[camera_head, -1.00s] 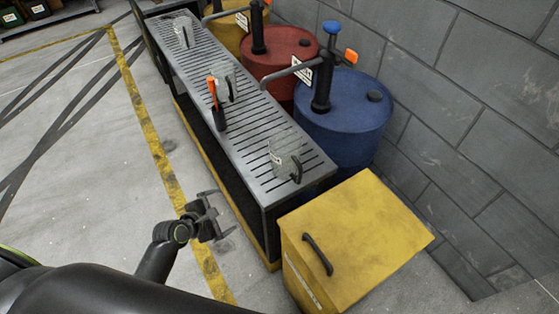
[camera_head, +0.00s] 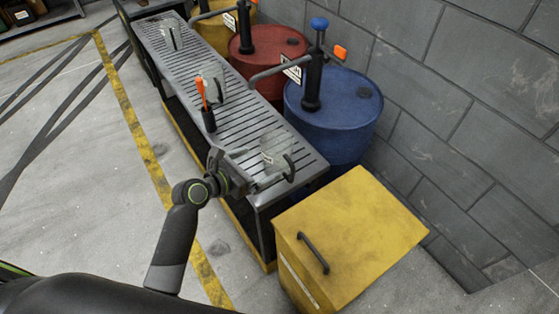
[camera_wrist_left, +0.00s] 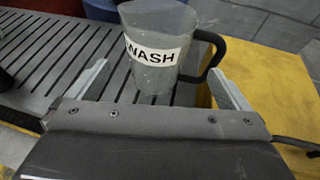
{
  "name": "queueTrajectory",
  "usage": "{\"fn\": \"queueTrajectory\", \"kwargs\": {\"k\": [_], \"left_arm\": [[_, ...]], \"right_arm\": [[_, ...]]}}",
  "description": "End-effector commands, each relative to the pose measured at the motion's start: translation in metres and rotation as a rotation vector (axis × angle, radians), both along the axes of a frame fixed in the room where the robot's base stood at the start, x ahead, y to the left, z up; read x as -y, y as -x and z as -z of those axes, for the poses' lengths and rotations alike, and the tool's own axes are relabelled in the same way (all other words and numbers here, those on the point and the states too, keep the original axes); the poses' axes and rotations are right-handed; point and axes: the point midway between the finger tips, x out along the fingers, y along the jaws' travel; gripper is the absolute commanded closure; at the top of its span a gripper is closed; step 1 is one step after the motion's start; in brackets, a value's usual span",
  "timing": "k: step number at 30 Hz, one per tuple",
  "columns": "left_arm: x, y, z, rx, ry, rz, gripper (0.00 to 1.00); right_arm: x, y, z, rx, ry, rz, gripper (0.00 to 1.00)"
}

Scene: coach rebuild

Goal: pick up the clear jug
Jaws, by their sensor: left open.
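Several clear jugs with black handles stand on the slatted metal bench (camera_head: 225,128). The nearest clear jug (camera_head: 276,148) is upright at the bench's near end. In the left wrist view this jug (camera_wrist_left: 160,48) has a white "WASH" label and its handle on the right. My left gripper (camera_head: 255,172) is open, with its fingers reaching toward this jug. In the left wrist view the jug shows between and beyond the two fingers (camera_wrist_left: 170,88); whether they touch it I cannot tell. Another jug (camera_head: 211,78) and a farther one (camera_head: 170,34) stand along the bench. My right gripper is not in view.
A black holder with an orange-handled tool (camera_head: 207,112) stands by the middle jug. Blue (camera_head: 340,115), red (camera_head: 270,55) and yellow drums with pumps line the wall side. A yellow bin (camera_head: 350,235) stands at the bench's near end. Open floor lies left.

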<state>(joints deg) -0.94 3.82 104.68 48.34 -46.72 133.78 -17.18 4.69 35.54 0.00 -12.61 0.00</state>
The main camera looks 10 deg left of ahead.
Motion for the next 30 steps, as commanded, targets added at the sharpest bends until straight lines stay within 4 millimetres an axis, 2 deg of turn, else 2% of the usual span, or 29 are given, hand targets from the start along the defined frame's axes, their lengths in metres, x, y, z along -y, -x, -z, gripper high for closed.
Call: {"fn": "queueTrajectory", "kwargs": {"k": [3, 11, 21, 30], "left_arm": [[0.010, -0.016, 0.007, 0.002, 0.001, 0.000, 0.00], [0.019, -0.030, 0.013, 0.001, -0.001, 0.000, 0.00], [0.039, -0.065, 0.026, 0.001, -0.001, -0.001, 0.00], [0.041, -0.068, 0.027, 0.001, -0.002, -0.001, 0.00]], "right_arm": [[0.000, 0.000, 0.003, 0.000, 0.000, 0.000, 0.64], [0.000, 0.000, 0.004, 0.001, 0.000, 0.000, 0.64], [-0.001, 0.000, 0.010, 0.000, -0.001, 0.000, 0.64], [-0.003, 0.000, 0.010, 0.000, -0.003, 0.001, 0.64]]}}
